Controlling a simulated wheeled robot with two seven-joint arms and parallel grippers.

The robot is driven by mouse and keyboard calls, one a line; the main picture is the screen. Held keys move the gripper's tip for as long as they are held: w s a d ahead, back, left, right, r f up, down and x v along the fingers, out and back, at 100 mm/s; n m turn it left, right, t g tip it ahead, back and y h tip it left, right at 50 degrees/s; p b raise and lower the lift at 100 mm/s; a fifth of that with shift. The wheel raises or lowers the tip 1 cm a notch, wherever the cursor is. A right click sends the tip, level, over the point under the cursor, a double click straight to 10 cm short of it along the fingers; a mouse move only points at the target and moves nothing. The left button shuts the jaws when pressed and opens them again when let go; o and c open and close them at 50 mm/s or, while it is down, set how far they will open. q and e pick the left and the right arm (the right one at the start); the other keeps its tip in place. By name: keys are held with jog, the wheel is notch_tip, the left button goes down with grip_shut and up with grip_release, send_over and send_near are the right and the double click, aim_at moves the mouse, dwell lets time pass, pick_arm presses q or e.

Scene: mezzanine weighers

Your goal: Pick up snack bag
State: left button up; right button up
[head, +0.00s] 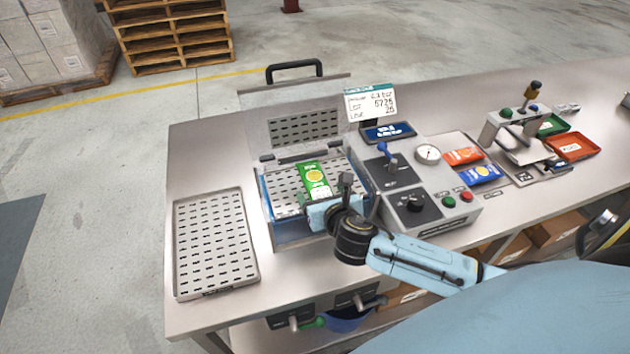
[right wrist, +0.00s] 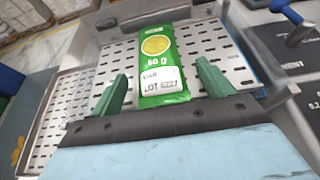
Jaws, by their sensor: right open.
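A green snack bag (head: 315,181) with a yellow round picture lies on the perforated metal plate (head: 281,181) of the blue-sided tray machine. In the right wrist view the bag (right wrist: 161,50) shows a white label reading LOT. My right gripper (right wrist: 162,75) is open, with its two green fingers on either side of the bag's near end and a small gap at each side. In the head view my right gripper (head: 322,213) is at the near edge of the plate, its fingers partly hidden. My left gripper is not in view.
A perforated tray (head: 213,242) lies on the bench to the left. A grey control box (head: 420,193) with a lever and gauge stands close right of the plate. Orange (head: 463,156) and blue (head: 480,175) bags lie farther right. A raised lid (head: 306,127) stands behind.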

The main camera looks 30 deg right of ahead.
jog(key=shift+x, duration=1.05)
jog(key=c, duration=1.1)
